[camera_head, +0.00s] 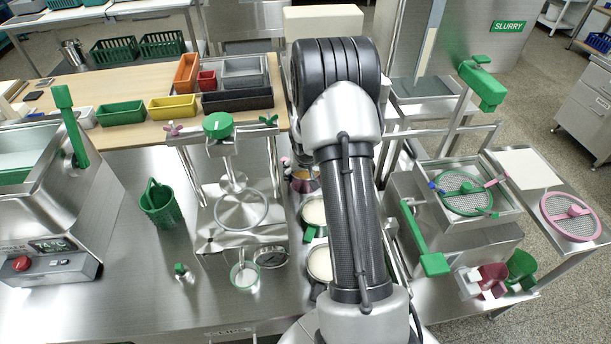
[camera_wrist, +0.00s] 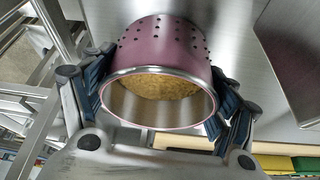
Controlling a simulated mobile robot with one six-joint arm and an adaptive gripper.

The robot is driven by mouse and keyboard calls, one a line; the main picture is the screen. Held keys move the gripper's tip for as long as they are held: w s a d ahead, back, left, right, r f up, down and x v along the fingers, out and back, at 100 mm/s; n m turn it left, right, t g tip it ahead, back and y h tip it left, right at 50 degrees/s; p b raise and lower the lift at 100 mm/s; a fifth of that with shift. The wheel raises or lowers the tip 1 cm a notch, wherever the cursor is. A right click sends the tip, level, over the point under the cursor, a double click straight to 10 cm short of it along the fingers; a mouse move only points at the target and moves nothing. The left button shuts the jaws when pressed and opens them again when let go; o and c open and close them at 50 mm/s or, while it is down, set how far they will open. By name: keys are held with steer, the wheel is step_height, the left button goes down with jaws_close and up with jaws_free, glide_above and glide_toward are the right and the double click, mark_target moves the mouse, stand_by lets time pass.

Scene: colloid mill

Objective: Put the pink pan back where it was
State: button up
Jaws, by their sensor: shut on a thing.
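The pink pan (camera_wrist: 165,45) is a round pink vessel with rows of dark holes and a bare metal rim. Its mouth faces the wrist camera, and a tan layer shows inside. My gripper (camera_wrist: 160,95) has its dark-padded fingers on opposite sides of the pan, shut on it. In the head view my own arm hides most of the gripper and pan; only a small part of the pan (camera_head: 305,182) shows left of the arm. Whether the pan touches anything beneath cannot be told.
White-filled round pans (camera_head: 314,211) stand beside my arm. A steel stand with a green knob (camera_head: 217,125), a green perforated basket (camera_head: 160,205) and a glass beaker (camera_head: 244,275) are left. A green sieve (camera_head: 465,193), a pink sieve (camera_head: 570,217) and scoops (camera_head: 490,279) are right.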

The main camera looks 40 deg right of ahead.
steer(key=shift+f, duration=0.15)
steer(key=o, duration=1.4)
steer(key=shift+c, duration=0.2)
steer(key=shift+r, duration=0.2)
steer(key=shift+r, duration=0.35)
steer(key=p+v, duration=0.3)
steer(key=v, duration=0.8)
steer(key=shift+s+r+p, duration=0.15)
steer(key=shift+r+p, duration=0.05)
steer(key=shift+p, duration=0.15)
steer(key=shift+a, duration=0.15)
